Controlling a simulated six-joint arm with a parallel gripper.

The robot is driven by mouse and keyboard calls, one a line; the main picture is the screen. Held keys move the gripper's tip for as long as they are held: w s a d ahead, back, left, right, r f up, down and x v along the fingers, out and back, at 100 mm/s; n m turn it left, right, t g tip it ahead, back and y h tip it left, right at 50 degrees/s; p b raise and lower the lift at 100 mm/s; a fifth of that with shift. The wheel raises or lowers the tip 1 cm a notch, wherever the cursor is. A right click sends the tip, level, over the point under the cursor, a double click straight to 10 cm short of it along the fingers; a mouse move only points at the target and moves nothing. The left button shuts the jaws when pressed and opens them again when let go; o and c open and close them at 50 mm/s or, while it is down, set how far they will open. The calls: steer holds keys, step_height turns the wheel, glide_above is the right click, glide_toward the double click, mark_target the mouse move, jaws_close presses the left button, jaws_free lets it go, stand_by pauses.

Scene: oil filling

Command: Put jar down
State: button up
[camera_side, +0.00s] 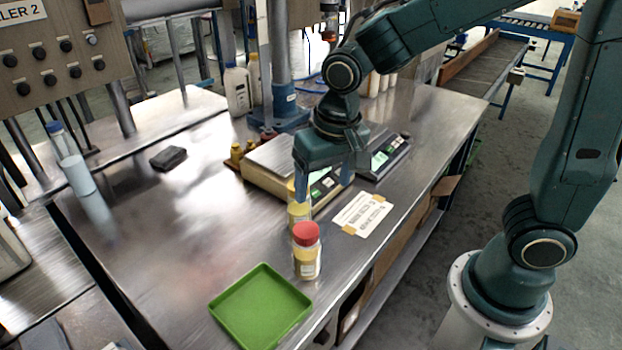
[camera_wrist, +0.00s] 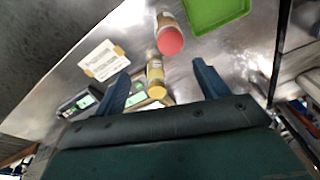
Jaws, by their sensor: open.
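A small jar with a yellow lid (camera_side: 299,212) stands upright on the metal table, partly hidden by my gripper in the side view. My gripper (camera_side: 325,190) is open above and around this spot. In the wrist view, the yellow-lidded jar (camera_wrist: 155,72) shows between the two spread fingers of my gripper (camera_wrist: 160,72), with gaps on both sides. A second jar with a red lid (camera_side: 307,258) stands upright just in front of it; it also shows in the wrist view (camera_wrist: 170,38). I cannot tell how far the fingertips are above the table.
An empty green tray (camera_side: 260,306) lies near the table's front edge. Two scales with displays (camera_side: 275,175) (camera_side: 382,158) stand behind the gripper. A taped paper label (camera_side: 362,213) lies to the right. A black object (camera_side: 168,158) lies left; the table's left middle is clear.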

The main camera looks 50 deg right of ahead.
steer(key=s+d+r+n+t, duration=0.2)
steer(key=s+d+r, duration=0.2)
steer(key=s, duration=0.3)
steer(key=s+d+r+n+t, duration=0.1)
steer(key=s+d+r, duration=0.3)
steer(key=s, duration=0.3)
steer(key=shift+d+r+n+t, duration=0.35)
steer(key=shift+r+n+t, duration=0.05)
steer(key=shift+r, duration=0.15)
steer(key=shift+w, duration=0.1)
stand_by(0.5)
steer(key=w+f+n+y, duration=0.1)
steer(key=w+f, duration=0.3)
steer(key=w, duration=0.3)
steer(key=w+d+f+n+y, duration=0.1)
steer(key=w+f+n, duration=0.1)
steer(key=w, duration=0.5)
steer(key=w+d+f+n, duration=0.1)
steer(key=w+f, duration=0.4)
steer(key=w, duration=0.1)
steer(key=shift+w+f+n+y, duration=0.3)
steer(key=shift+w+f+y, duration=0.05)
steer(key=shift+w+y, duration=0.05)
steer(key=shift+a+f, duration=0.1)
glide_above(299, 206)
steer(key=d, duration=0.3)
steer(key=shift+t, duration=0.3)
steer(key=shift+w+f, duration=0.15)
steer(key=shift+f, duration=3.35)
